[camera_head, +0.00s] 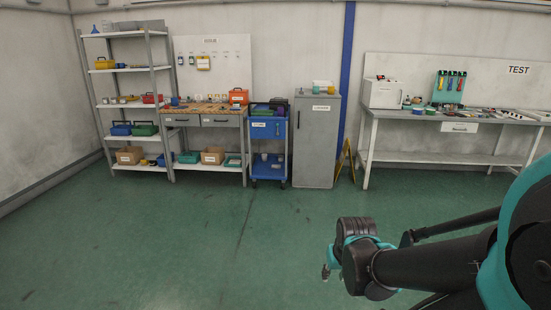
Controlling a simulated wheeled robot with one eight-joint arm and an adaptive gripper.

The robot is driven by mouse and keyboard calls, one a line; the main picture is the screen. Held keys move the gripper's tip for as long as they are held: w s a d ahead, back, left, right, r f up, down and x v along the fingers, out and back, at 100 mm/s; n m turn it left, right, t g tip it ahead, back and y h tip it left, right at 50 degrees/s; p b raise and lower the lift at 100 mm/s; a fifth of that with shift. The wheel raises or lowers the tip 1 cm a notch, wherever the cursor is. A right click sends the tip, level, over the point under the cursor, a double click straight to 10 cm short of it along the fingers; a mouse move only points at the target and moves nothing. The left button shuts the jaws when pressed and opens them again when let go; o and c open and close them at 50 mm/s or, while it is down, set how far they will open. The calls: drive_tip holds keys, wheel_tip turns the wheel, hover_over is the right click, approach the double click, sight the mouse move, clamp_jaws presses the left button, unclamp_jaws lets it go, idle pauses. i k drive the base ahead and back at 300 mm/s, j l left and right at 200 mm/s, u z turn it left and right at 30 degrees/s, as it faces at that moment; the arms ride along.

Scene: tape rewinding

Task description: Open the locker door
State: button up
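The locker (315,145) is a tall grey cabinet against the back wall, right of the blue cart. Its front door looks closed, and a small white label shows near its top. Small items lie on its top. My arm reaches in from the right edge, and its end, my gripper (327,270), is in the lower right foreground, well short of the locker and over open floor. Only a small part of the gripper shows past the wrist, and its fingers are too small and hidden to tell open from shut.
A blue cart (268,143) stands close on the locker's left. A yellow folding sign (345,160) stands at its right, beside a long workbench (455,118). A shelf rack (128,70) and a wooden-topped bench (205,110) stand farther left. The green floor (190,235) in front is clear.

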sight(316, 119)
drive_tip(key=i, duration=1.2)
drive_tip(key=i+l+u, duration=0.1)
drive_tip(key=i, duration=1.15)
drive_tip(key=i+l, duration=0.1)
drive_tip(key=i, duration=1.1)
drive_tip(key=i+u, duration=0.2)
drive_tip(key=i+l, duration=0.05)
drive_tip(key=i, duration=0.05)
